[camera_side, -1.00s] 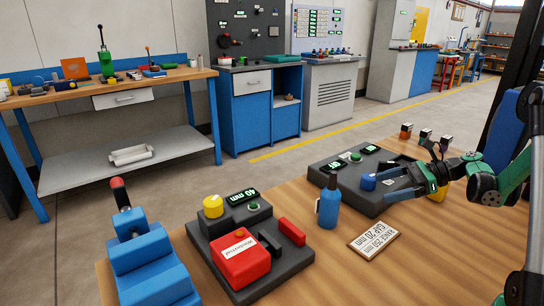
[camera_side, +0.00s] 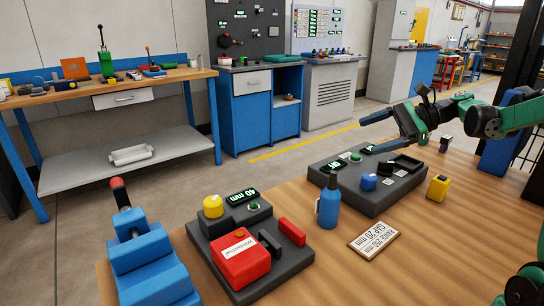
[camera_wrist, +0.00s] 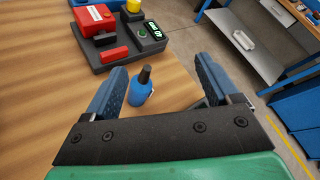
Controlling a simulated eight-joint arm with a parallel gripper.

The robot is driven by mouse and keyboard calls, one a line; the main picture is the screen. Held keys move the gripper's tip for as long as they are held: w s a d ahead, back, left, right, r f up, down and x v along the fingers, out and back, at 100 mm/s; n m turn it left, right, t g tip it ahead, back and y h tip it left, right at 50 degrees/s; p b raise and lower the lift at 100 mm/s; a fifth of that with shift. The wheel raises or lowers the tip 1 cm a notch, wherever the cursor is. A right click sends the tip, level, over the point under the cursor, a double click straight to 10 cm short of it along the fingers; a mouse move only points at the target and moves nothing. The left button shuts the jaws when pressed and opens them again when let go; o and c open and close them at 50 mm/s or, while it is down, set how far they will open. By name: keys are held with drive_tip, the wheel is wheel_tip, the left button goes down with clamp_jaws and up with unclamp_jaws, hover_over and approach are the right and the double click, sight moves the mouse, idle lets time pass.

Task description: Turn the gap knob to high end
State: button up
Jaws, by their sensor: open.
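A yellow knob (camera_side: 213,205) stands on the dark left-hand unit (camera_side: 240,284), beside a display (camera_side: 242,196) reading 40 mm. A blue knob (camera_side: 368,181) sits on the dark right-hand unit (camera_side: 385,206). I cannot read a label on either knob. A card (camera_side: 375,241) on the table carries the words range 250 mm and gap 20 mm. My gripper (camera_side: 388,130) is open and empty, raised above the back of the right-hand unit, apart from both knobs.
A blue bottle (camera_side: 329,203) with a dark cap stands upright between the two units. A red box (camera_side: 240,258) and red bar (camera_side: 292,232) are on the left-hand unit. A yellow block (camera_side: 438,187) is right of the right-hand unit.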

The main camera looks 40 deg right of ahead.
drive_tip(key=w+a+n+g+y, duration=0.1)
drive_tip(key=w+a+n, duration=0.5)
drive_tip(key=n, duration=0.5)
drive_tip(key=n+g+y, duration=0.1)
drive_tip(key=n+g, duration=0.1)
drive_tip(key=n, duration=2.1)
hover_over(214, 200)
drive_tip(key=s+d, duration=0.2)
drive_tip(key=d, duration=0.2)
drive_tip(key=shift+g, duration=0.3)
drive_tip(key=f, duration=1)
drive_tip(key=shift+d+f, duration=0.25)
drive_tip(key=shift+f, duration=0.15)
drive_tip(key=shift+a+f, duration=0.2)
drive_tip(key=shift+f, duration=0.05)
drive_tip(key=shift+x, duration=2.5)
drive_tip(key=shift+r, duration=0.1)
